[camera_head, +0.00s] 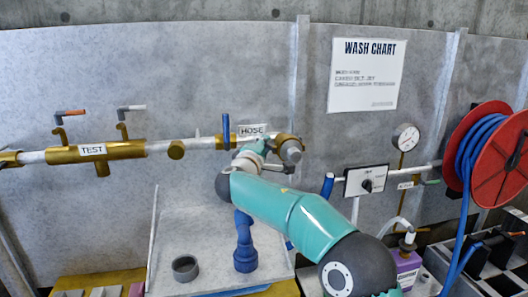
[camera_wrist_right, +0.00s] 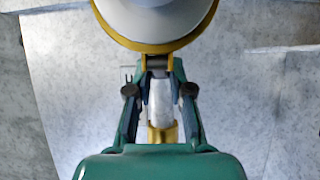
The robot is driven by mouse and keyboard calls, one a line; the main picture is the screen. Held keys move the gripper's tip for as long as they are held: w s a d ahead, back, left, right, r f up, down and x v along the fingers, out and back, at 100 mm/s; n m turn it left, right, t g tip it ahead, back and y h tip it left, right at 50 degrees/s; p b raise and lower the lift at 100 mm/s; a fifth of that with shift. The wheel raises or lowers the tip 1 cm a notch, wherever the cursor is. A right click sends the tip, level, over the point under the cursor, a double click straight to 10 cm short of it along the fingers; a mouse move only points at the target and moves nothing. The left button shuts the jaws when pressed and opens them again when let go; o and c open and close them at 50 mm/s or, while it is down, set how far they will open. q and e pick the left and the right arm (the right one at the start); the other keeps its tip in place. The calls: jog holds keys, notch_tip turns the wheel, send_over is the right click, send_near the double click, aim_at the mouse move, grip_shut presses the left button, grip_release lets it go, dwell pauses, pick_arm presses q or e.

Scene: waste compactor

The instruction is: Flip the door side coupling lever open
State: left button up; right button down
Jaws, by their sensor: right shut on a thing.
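The coupling by the HOSE label shows in the head view as a brass collar (camera_head: 285,140) with a grey end, on the pipe along the wall. My right gripper (camera_head: 258,147) is at the coupling's near left side, partly hidden by its own arm. In the right wrist view, the coupling's brass rim (camera_wrist_right: 157,47) and pale face fill the top. A brass lug sits below the rim. My right gripper (camera_wrist_right: 157,74) is shut at this lug on what looks like the coupling lever, mostly hidden between the fingertips. My left gripper is not in view.
A TEST pipe (camera_head: 93,150) with two small valve handles runs at left. A blue upright handle (camera_head: 226,125) stands left of the HOSE label. A blue fitting (camera_head: 244,245) stands below my arm. A red hose reel (camera_head: 495,150), gauge (camera_head: 405,137) and switch box (camera_head: 366,180) are at right.

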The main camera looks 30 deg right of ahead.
jog(key=a+n+t+y+b, duration=0.1)
jog(key=n+y+b, duration=0.1)
jog(key=y, duration=0.3)
jog(key=s+n+t+y+b, duration=0.1)
jog(key=n+t+y, duration=0.1)
jog(key=n+y, duration=0.2)
jog(key=s+a+n+t+y+b, duration=0.1)
jog(key=n+y+b, duration=0.1)
jog(key=n+y, duration=0.2)
jog(key=shift+s+a+f+t+y+b, duration=0.1)
jog(key=shift+a+f+t+y+b, duration=0.25)
jog(key=shift+y, duration=0.55)
jog(key=c, duration=1)
grip_release()
jog(key=shift+c, duration=0.2)
jog(key=shift+r, duration=0.15)
